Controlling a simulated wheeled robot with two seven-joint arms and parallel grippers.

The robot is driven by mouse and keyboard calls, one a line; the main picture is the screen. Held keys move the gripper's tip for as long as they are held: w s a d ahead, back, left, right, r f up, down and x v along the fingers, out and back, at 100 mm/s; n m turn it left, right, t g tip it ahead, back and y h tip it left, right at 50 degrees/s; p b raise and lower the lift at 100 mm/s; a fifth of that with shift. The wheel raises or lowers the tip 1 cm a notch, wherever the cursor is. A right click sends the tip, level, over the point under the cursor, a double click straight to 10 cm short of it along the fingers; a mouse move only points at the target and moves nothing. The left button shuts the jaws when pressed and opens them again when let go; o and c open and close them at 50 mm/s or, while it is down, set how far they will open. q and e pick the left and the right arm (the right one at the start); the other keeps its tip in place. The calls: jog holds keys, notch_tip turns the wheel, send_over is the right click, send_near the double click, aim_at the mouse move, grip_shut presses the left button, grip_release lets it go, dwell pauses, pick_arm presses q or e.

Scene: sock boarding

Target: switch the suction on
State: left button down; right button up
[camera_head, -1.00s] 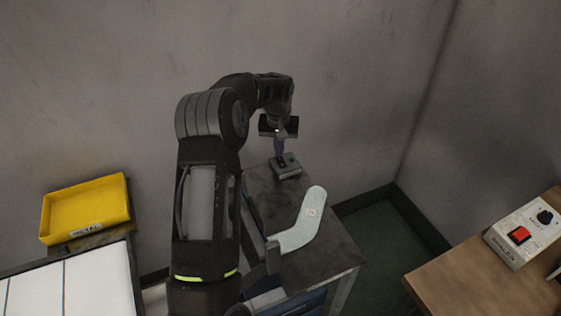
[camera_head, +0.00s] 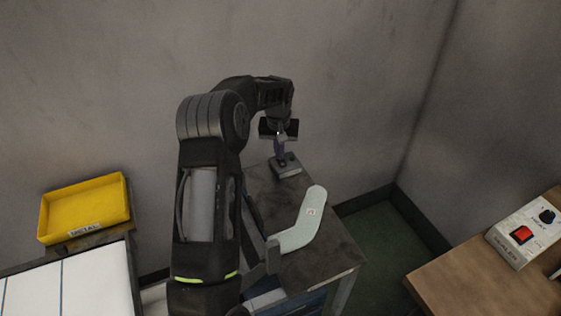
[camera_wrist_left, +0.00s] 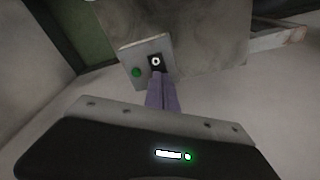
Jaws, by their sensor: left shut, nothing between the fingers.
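A small grey switch box (camera_head: 288,168) sits on the far end of the dark table. In the left wrist view the switch box (camera_wrist_left: 125,54) shows a black switch with a white ring (camera_wrist_left: 155,61) and a round green lamp or button (camera_wrist_left: 136,72). My left gripper (camera_head: 280,157) points down at the box, its purple fingers together and empty. In the left wrist view the fingertips of my left gripper (camera_wrist_left: 157,75) lie at the near edge of the black switch. I cannot tell whether they touch it. My right gripper is not in view.
A pale sock-shaped board (camera_head: 305,226) stands over the dark table (camera_head: 330,252), close to my left arm. A yellow tray (camera_head: 85,210) is at the left. A control box with a red switch (camera_head: 521,235) sits on a wooden table (camera_head: 470,280) at the right. Walls close in behind.

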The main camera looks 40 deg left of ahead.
pick_arm(q)
jog(key=shift+f, duration=0.2)
jog(key=shift+r+p, duration=2)
jog(key=shift+r, duration=1.55)
